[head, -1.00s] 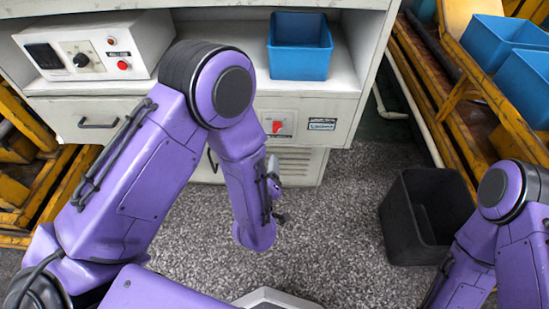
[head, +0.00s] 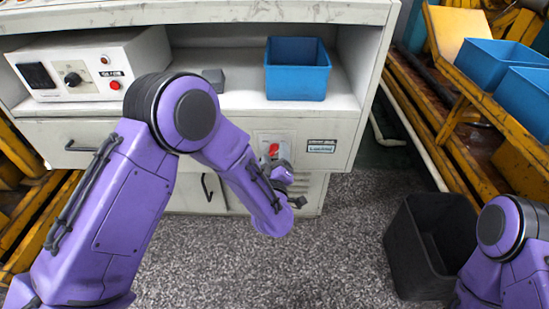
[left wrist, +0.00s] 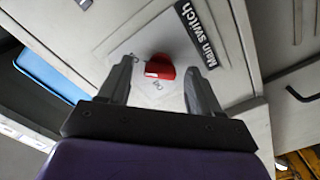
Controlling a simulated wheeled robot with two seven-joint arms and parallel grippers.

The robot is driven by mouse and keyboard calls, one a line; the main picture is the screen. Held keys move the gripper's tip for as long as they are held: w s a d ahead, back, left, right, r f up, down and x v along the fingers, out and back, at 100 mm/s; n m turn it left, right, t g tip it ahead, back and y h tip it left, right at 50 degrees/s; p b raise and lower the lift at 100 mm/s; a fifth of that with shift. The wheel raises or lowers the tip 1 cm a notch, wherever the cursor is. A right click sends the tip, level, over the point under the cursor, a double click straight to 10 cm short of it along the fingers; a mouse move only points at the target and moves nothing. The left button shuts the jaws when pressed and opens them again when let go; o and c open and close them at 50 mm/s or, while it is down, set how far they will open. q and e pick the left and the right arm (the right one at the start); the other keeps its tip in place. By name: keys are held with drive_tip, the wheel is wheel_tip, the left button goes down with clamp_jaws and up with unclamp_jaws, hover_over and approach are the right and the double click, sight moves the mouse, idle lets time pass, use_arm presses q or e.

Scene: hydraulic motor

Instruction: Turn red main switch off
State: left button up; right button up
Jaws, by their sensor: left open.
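The red main switch (head: 274,150) sits on a light plate on the front of the grey cabinet, below the blue bin. It also shows in the left wrist view (left wrist: 160,67), beside a black "Main switch" label (left wrist: 195,36). My left gripper (head: 286,172) is at the cabinet front, just below the switch in the head view, and is partly hidden by my arm. In the left wrist view its fingers (left wrist: 158,72) are spread, one on each side of the red knob; contact cannot be told. My right gripper is out of view; only part of that arm shows.
A blue bin (head: 297,82) and a small grey block (head: 213,80) stand on the cabinet shelf. A control box (head: 85,65) with a knob and red button stands left. A black bin (head: 432,240) is on the floor at right, near yellow racks (head: 460,120).

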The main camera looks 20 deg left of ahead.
use_arm(q)
drive_tip(key=c, duration=1)
drive_tip(key=shift+c, duration=0.2)
drive_tip(key=shift+n, duration=0.3)
drive_tip(key=n, duration=0.3)
drive_tip(key=shift+n, duration=0.4)
drive_tip(key=n, duration=0.4)
drive_tip(key=shift+n, duration=0.3)
drive_tip(key=n+b, duration=0.1)
drive_tip(key=n, duration=0.3)
drive_tip(key=shift+f, duration=0.1)
drive_tip(key=shift+n+b, duration=0.75)
drive_tip(key=shift+n, duration=1.65)
drive_tip(key=shift+s, duration=0.1)
